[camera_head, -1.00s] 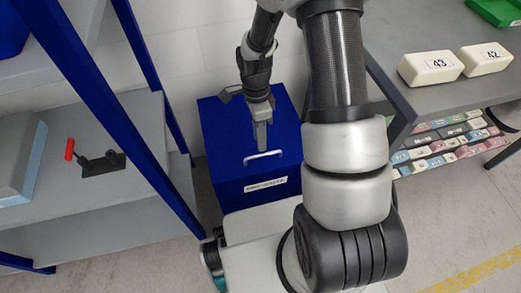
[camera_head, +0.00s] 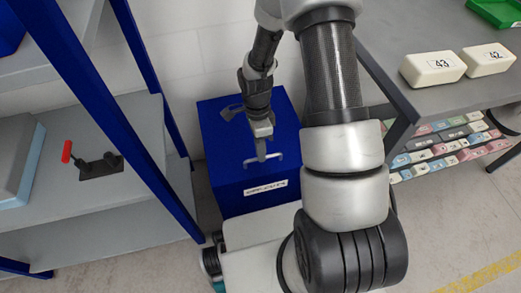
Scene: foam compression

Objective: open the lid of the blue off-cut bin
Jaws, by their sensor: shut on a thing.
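The blue off-cut bin (camera_head: 223,165) stands on the floor between the shelf and the grey table. Its lid looks closed. A light bar handle (camera_head: 276,157) sits on the lid near its front edge, above a white label (camera_head: 265,187) on the front face. My gripper (camera_head: 262,155) points down over the lid with its fingertips at the middle of the handle, shut on it. The fingers hide the middle of the handle.
A blue-framed grey shelf (camera_head: 120,135) stands close at the left, holding a red-knobbed clamp (camera_head: 98,164). The grey table (camera_head: 440,100) at the right carries two cream blocks (camera_head: 432,68), with coloured blocks (camera_head: 440,150) on a rack below.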

